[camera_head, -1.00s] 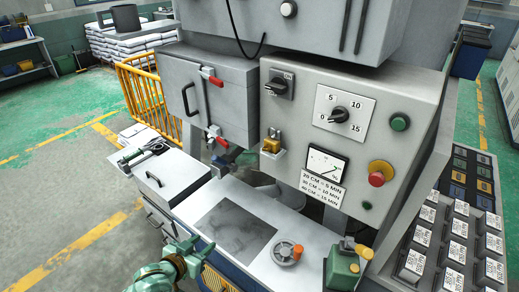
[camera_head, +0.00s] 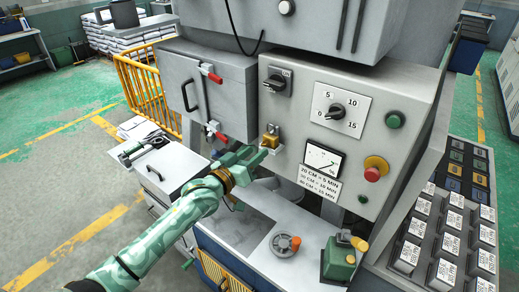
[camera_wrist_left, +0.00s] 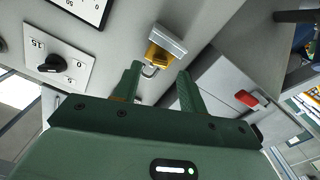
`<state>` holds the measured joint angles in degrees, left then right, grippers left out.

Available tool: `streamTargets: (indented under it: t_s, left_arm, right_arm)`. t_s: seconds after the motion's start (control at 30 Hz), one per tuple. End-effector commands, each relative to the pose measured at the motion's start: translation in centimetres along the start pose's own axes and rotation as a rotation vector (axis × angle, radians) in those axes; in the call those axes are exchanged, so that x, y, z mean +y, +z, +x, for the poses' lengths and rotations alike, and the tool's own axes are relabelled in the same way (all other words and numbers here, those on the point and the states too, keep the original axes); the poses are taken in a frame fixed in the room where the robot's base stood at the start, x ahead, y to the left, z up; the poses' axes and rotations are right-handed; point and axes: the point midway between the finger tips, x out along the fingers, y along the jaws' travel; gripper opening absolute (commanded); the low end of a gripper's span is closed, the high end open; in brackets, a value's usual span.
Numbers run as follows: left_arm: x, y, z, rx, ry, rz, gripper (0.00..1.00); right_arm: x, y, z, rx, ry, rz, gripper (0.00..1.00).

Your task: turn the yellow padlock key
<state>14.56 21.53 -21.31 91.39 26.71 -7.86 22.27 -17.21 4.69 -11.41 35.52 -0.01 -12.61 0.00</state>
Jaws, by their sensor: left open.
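The yellow padlock (camera_head: 270,139) hangs on a small metal bracket at the left edge of the grey control panel. It also shows in the left wrist view (camera_wrist_left: 158,54), with its metal shackle toward my gripper. No separate key can be made out on it. My left gripper (camera_head: 260,153) is just in front of and below the padlock in the head view. In the left wrist view its two green fingers (camera_wrist_left: 160,76) are apart, with the padlock ahead of and between their tips. Nothing is held. My right gripper is not in view.
The control panel (camera_head: 402,95) carries a rotary dial (camera_head: 338,112), a gauge (camera_head: 323,161) and a red stop button (camera_head: 373,170). Red-handled latches (camera_head: 213,75) are on the cabinet to the left. A green device (camera_head: 339,260) and a round handwheel (camera_head: 285,243) are on the worktop below.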

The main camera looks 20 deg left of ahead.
Motion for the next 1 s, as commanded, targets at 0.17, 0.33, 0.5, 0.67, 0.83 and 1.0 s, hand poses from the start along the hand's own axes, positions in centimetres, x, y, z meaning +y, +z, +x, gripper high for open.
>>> streamTargets:
  t_s: [0.17, 0.33, 0.5, 0.67, 0.83, 1.0]
  left_arm:
    - [0.0, 0.0, 2.5, 0.000, 0.000, 0.001, 0.42]
    - [0.0, 0.0, 3.2, 0.000, 0.000, 0.001, 0.42]
    - [0.0, 0.0, 3.2, 0.000, 0.000, 0.001, 0.42]
    - [0.0, 0.0, 3.2, 0.000, 0.000, 0.001, 0.11]
    - [0.0, 0.0, 3.2, 0.000, 0.000, 0.001, 0.00]
    - [0.0, 0.0, 3.2, 0.000, 0.000, -0.016, 0.00]
  right_arm:
    - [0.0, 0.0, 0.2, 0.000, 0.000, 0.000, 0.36]
    - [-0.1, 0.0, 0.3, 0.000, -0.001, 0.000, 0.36]
    - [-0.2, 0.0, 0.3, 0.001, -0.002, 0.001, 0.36]
    - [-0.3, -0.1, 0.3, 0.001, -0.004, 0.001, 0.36]
    - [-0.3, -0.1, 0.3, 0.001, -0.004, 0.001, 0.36]
    - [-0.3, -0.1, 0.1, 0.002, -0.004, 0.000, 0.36]
